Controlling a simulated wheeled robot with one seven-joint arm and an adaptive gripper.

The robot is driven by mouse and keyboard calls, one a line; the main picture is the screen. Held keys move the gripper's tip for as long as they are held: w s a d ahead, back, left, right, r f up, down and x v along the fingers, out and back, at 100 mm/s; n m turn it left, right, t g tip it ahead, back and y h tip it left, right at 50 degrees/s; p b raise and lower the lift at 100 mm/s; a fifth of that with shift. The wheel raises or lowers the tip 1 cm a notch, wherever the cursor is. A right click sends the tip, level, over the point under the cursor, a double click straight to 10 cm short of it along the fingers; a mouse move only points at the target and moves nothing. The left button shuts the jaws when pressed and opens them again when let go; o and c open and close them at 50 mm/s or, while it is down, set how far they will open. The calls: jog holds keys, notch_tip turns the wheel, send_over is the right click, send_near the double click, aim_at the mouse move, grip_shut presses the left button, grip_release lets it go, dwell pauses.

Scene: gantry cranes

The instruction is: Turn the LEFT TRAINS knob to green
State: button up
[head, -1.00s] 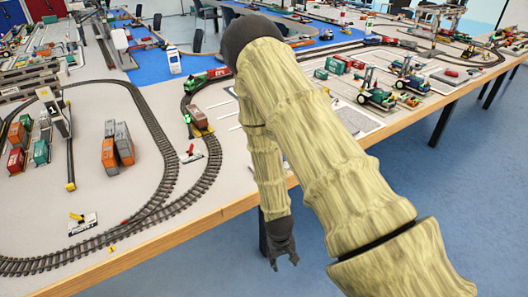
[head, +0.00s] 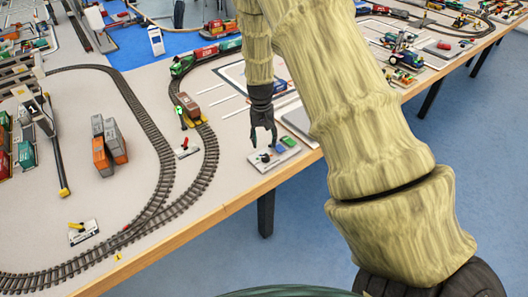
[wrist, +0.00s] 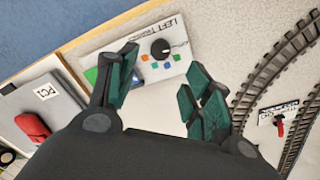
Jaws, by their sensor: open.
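The white LEFT TRAINS panel (head: 262,161) lies near the table's front edge. It also shows in the wrist view (wrist: 183,30), its lettering upside down. Its round black knob (wrist: 160,48) has small orange and blue squares beside it; I cannot tell clearly which colour it points to. A green piece (head: 288,142) sits at the panel's right end in the head view; the left finger partly hides that end in the wrist view. My gripper (head: 263,136) points down above the panel. In the wrist view its fingers (wrist: 163,88) are apart and empty, with the knob beyond them, untouched.
A grey PC1 box (wrist: 65,103) with a red piece lies beside the panel. Curved track (head: 208,165) and a small red-levered switch (head: 186,148) lie to the left. A brown wagon (head: 188,106) stands on the track. The table's wooden edge (head: 222,212) runs in front.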

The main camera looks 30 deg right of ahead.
aim_at(265, 156)
jog(key=shift+s+d+f+p, duration=0.1)
jog(key=shift+f+p, duration=0.45)
jog(key=shift+f, duration=1.5)
jog(key=shift+s+d+f+p, duration=0.1)
jog(key=shift+f+p, duration=0.4)
jog(key=shift+f, duration=1.55)
jog(key=c, duration=1)
